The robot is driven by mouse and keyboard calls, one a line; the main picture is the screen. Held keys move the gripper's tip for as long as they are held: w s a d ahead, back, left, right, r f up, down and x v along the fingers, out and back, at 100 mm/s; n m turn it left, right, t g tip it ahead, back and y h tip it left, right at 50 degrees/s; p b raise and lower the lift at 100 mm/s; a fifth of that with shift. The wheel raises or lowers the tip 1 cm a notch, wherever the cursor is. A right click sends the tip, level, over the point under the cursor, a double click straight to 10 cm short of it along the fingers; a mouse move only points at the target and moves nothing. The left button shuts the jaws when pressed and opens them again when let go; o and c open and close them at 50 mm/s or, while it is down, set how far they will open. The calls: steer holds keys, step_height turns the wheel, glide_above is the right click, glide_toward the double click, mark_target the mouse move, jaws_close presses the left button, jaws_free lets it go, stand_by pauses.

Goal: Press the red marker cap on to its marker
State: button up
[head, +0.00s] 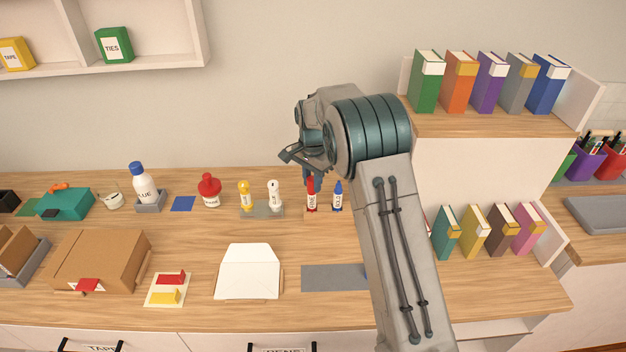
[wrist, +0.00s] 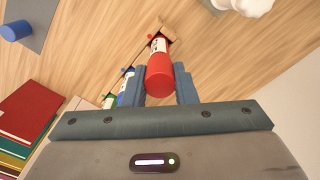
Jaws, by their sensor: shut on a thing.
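The red marker (head: 311,199) stands upright in a wooden holder (wrist: 153,27) on the desk, its white label showing. The red cap (wrist: 160,77) is on its top end, between the two fingers of my gripper (wrist: 164,86). My gripper is shut on the red cap, above the holder. I cannot tell whether the cap sits fully down on the marker. In the head view my arm hides part of the gripper.
A loose blue cylinder (wrist: 15,31) lies on a grey mat (head: 322,277). Yellow (head: 245,195) and white (head: 274,195) bottles stand to the left.

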mark_target(312, 178)
steer(key=shift+f, duration=0.2)
steer(key=o, duration=1)
steer(key=shift+o, duration=0.2)
steer(key=shift+r, duration=0.15)
step_height(312, 178, up, 14)
steer(key=b, duration=0.1)
steer(key=shift+f+b, duration=0.25)
steer(key=shift+b, duration=0.15)
